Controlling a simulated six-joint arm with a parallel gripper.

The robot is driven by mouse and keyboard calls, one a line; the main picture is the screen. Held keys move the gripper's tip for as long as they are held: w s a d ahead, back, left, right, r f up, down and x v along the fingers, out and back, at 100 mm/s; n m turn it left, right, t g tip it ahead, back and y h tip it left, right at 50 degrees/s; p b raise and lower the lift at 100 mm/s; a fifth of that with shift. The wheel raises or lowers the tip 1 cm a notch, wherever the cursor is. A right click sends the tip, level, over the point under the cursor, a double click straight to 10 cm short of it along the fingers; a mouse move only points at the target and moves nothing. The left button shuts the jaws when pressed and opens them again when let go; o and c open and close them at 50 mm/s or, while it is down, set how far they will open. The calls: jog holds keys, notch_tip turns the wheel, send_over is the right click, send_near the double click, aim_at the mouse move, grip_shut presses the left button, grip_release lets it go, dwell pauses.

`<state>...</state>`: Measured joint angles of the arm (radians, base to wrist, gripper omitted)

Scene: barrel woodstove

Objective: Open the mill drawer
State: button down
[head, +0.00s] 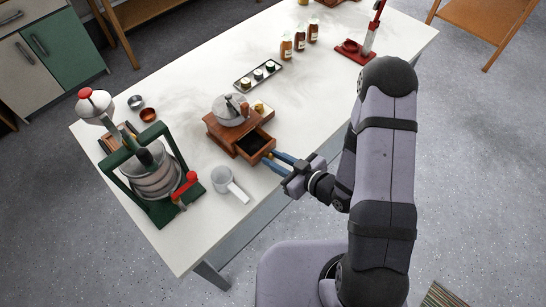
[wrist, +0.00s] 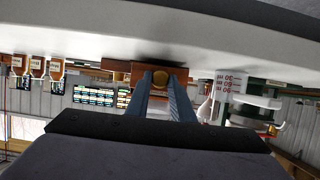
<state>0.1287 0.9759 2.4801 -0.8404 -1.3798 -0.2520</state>
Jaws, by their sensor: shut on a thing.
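The mill (head: 216,134) is a wooden box with a grey round metal top, standing near the middle of the white table (head: 180,80). Its drawer (head: 254,143) is pulled out toward my arm, and its dark inside shows from above. My gripper (head: 269,159) is at the drawer front, with its blue fingers shut on the drawer knob. In the wrist view the fingers close around the round brass-coloured knob (wrist: 160,79), in front of the brown drawer front (wrist: 143,69). The fingers partly hide the knob in the head view.
A pale cup with a handle (head: 229,183) stands left of my gripper. A green-framed press (head: 154,205) stands farther left. A dark tray with small jars (head: 258,74), brown bottles (head: 299,41) and a red stand (head: 354,50) are behind. The table's front edge lies under my gripper.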

jog(key=c, duration=1.6)
grip_release()
jog(key=shift+o, duration=0.2)
jog(key=shift+v, duration=0.8)
jog(key=shift+p+v, duration=1.65)
jog(key=shift+v, duration=1.2)
